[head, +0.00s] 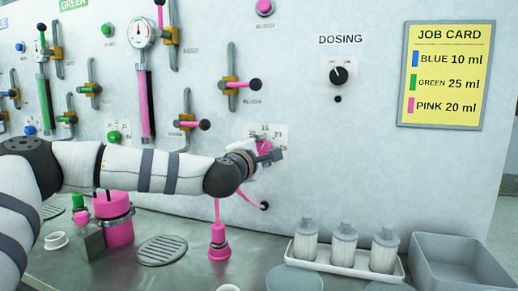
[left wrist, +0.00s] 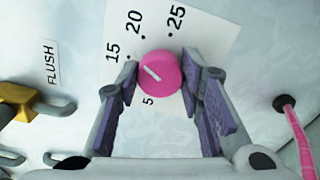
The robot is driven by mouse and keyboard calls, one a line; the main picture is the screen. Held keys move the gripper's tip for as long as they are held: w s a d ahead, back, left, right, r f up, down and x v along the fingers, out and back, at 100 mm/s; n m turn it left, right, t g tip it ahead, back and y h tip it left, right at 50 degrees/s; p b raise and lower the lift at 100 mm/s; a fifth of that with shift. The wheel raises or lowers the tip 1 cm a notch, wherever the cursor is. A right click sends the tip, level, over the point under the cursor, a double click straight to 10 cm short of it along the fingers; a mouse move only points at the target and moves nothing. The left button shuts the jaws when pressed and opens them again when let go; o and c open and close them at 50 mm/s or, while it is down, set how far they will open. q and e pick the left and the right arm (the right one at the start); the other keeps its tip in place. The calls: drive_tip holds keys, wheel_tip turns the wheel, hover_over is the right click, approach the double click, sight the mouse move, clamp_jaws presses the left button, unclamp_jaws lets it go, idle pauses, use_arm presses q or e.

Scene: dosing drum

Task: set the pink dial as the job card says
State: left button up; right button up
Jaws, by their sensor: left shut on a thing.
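The pink dial (left wrist: 160,75) sits on a white scale plate (left wrist: 205,45) marked 5, 15, 20 and 25. Its white pointer line slants up-left, roughly toward 15 in the left wrist view. My left gripper (left wrist: 162,82) has one finger on each side of the dial and is shut on it. In the head view my left gripper (head: 268,155) covers part of the dial (head: 263,146) and the lower scale. The yellow job card (head: 443,75) reads BLUE 10 ml, GREEN 25 ml, PINK 20 ml. My right gripper is not in view.
A black DOSING knob (head: 338,75) is right of the dial on the panel. A pink-black lever (head: 240,84) is above. A pink hose (left wrist: 300,140) leaves the panel beside my gripper. Below stand a tray of bottles (head: 343,245), a grey bin (head: 460,262) and a pink container (head: 117,218).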

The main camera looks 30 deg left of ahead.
use_arm(q)
drive_tip(key=shift+m, duration=1.6)
drive_tip(key=o, duration=1.2)
drive_tip(key=shift+c, duration=0.2)
drive_tip(key=shift+s, duration=0.1)
drive_tip(key=v, duration=1.1)
drive_tip(key=shift+s+d, duration=0.2)
drive_tip(key=shift+s, duration=0.2)
